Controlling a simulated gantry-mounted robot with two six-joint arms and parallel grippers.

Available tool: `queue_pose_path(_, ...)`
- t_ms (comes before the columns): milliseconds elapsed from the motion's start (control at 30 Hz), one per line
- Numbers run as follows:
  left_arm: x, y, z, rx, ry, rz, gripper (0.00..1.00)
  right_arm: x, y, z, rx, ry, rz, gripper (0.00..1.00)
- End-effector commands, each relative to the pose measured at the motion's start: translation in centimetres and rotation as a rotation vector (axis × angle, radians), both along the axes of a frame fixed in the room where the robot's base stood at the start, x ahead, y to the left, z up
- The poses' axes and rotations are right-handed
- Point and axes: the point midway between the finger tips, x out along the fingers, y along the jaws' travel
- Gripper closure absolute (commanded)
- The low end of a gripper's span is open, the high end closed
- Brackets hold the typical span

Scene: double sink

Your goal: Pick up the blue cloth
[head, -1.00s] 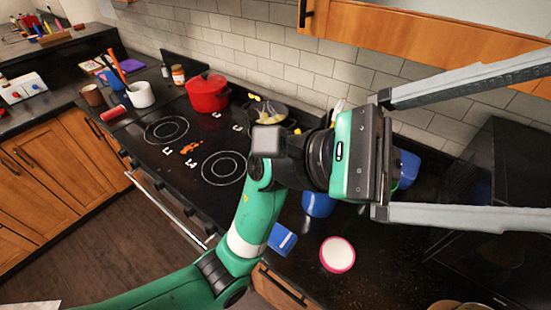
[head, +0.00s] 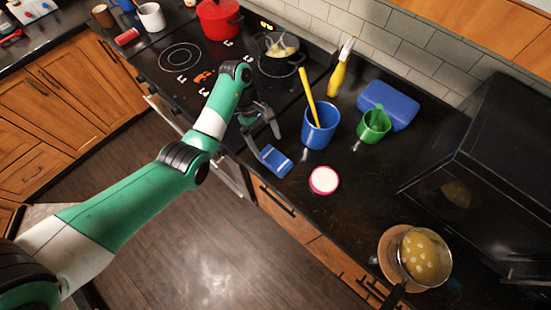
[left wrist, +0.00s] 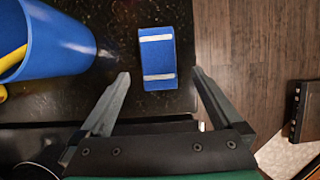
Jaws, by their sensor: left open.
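The blue cloth (head: 274,159) has white stripes and lies on the black counter near its front edge. In the left wrist view the cloth (left wrist: 157,58) is ahead, lined up between the finger tips. My left gripper (head: 265,140) is open and empty, pointing down beside the cloth on its stove side. Its two fingers (left wrist: 160,76) are spread wider than the cloth in the left wrist view. I cannot tell its exact height above the counter. My right gripper is not in view.
A blue cup (head: 319,128) with a yellow-handled tool stands behind the cloth. A pink-rimmed white round item (head: 324,180) lies to its right. Farther right are a green cup (head: 373,127), a blue box (head: 390,104) and a pot (head: 424,258). The stove (head: 190,65) is left.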

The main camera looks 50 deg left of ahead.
Motion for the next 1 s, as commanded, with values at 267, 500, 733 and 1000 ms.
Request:
queue_pose_path(267,0.2,-1.0,-2.3,0.0,-0.002,0.0,0.0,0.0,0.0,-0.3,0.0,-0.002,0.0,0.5)
queue_pose_path(500,0.5,-2.0,-5.4,0.0,0.0,-0.001,0.0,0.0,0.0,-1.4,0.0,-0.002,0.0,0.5)
queue_pose_path(733,0.6,-2.9,-7.2,0.001,-0.002,0.0,0.0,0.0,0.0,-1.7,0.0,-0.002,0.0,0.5)
queue_pose_path(1000,0.6,-2.9,-7.1,0.001,-0.003,0.0,0.0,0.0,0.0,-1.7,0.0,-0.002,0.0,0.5)
